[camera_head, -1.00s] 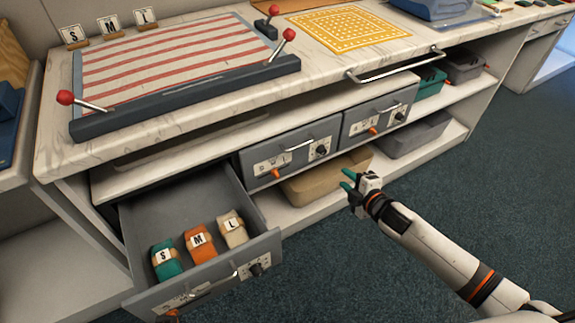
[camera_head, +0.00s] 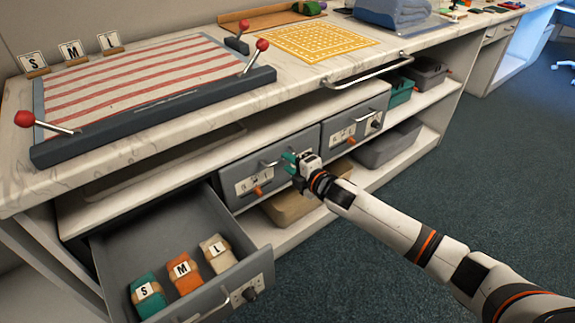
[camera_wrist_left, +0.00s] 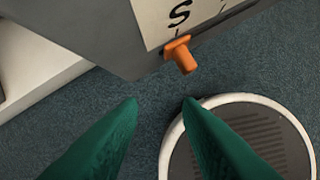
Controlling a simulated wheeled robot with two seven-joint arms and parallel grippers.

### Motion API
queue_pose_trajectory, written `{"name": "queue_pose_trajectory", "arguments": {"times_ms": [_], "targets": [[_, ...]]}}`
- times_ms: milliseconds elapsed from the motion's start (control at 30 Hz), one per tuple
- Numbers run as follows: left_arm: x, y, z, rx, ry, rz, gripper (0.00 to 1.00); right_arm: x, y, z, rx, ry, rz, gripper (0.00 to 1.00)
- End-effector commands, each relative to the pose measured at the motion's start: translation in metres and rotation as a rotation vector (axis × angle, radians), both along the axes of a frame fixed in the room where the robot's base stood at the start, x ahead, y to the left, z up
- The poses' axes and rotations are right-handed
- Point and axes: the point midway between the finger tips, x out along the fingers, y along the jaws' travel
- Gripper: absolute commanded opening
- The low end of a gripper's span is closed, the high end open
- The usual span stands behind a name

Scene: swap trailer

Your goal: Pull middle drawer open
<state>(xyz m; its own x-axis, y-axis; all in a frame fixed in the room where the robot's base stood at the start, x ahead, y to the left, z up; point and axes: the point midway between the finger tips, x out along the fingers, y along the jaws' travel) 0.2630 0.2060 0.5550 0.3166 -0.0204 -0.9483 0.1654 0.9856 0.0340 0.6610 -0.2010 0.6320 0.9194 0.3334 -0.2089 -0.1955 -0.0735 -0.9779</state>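The middle drawer (camera_head: 228,186) is a grey box under the counter, with a label card, an orange peg and a metal bar handle (camera_head: 268,163). It looks shut. My right gripper (camera_head: 290,161) is at the right part of this handle, with its teal fingertips close to the drawer front. The gripper hides that end of the handle and the drawer's dial. I cannot tell whether the fingers are closed on the bar. My left gripper (camera_wrist_left: 160,104) is open and empty, its green fingers apart below a grey front with an S label and an orange peg.
The left drawer (camera_head: 262,262) is pulled out and holds rolled S, M and L bundles (camera_head: 183,272). The right drawer (camera_head: 349,130) is shut. A counter rail (camera_head: 366,74) runs above the drawers. Bins stand on the lower shelves.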

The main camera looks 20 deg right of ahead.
Motion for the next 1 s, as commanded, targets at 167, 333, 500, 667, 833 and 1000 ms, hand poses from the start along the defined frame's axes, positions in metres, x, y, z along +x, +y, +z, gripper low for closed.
{"name": "queue_pose_trajectory", "arguments": {"times_ms": [167, 333, 500, 667, 833, 1000], "targets": [[0.0035, -0.0009, -0.0028, -0.003, -0.019, -0.002, 0.32, 0.0130, 0.0051, -0.0028, 0.000, -0.001, 0.001, 0.32], [0.0039, -0.0011, -0.0026, -0.004, -0.021, -0.002, 0.32, 0.0147, 0.0056, -0.0030, -0.001, 0.000, 0.001, 0.32], [0.0040, -0.0013, -0.0026, -0.004, -0.021, -0.002, 0.32, 0.0144, 0.0055, -0.0030, 0.000, 0.000, 0.001, 0.25], [0.0040, -0.0014, -0.0027, -0.004, -0.021, -0.002, 0.32, 0.0142, 0.0054, -0.0030, 0.000, 0.000, 0.001, 0.00], [0.0040, -0.0015, -0.0026, -0.005, -0.020, -0.002, 0.32, 0.0142, 0.0053, -0.0031, 0.000, 0.000, 0.000, 0.00], [0.0037, -0.0014, -0.0015, -0.004, -0.018, -0.002, 0.32, 0.0124, 0.0068, -0.0030, 0.000, 0.001, 0.001, 0.00]]}}
